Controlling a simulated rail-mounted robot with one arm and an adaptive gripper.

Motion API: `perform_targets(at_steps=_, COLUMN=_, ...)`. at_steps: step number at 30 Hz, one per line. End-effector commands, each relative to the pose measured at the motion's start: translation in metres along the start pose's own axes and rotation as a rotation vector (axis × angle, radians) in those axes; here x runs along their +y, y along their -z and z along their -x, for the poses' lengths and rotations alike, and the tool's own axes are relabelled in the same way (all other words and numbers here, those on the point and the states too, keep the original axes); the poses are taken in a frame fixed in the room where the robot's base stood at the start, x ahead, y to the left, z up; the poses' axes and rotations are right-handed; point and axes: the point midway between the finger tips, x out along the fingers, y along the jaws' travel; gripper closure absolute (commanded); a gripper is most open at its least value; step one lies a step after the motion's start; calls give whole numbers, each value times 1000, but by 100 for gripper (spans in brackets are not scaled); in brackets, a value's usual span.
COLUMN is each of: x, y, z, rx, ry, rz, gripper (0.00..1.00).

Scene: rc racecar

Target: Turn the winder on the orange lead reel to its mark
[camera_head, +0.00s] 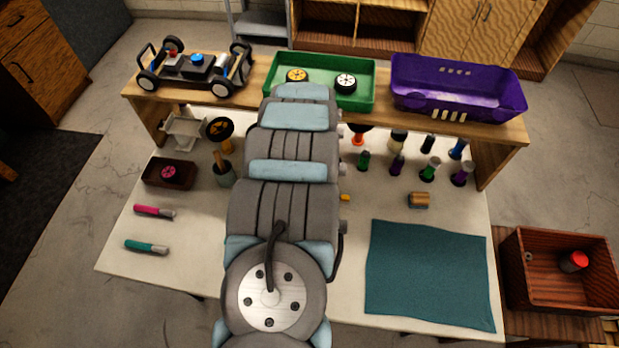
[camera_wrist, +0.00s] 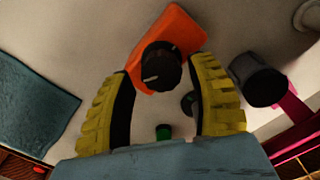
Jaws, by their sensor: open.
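In the wrist view, the orange lead reel (camera_wrist: 180,28) lies on the pale table top. Its winder (camera_wrist: 160,68) is a round black knob with a short pale line on its face and another light fleck near its upper right edge. My gripper (camera_wrist: 161,76) is open, its two yellow-padded fingers apart, with the winder showing between and just beyond their tips. I cannot tell whether either finger touches it. In the head view my arm covers the middle of the table, and I cannot make out the reel or the gripper clearly there.
A dark cylinder (camera_wrist: 258,80) stands close by the right finger. A shelf holds a green tray (camera_head: 320,99) and purple basket (camera_head: 457,90).

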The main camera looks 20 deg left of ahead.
Motion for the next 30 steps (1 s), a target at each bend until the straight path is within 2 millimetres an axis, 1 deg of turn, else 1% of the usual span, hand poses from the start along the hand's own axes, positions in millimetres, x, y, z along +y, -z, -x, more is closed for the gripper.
perform_targets(at_steps=1, x=0, y=0, z=5, rx=0, ry=0, rz=0, gripper=42)
perform_targets(at_steps=9, x=-1, y=1, z=23, rx=2, ry=2, rz=0, gripper=42)
perform_targets(at_steps=21, x=-1, y=1, z=47, rx=2, ry=2, rz=0, gripper=42)
perform_targets(at_steps=30, x=0, y=1, z=48, rx=2, ry=1, rz=0, gripper=42)
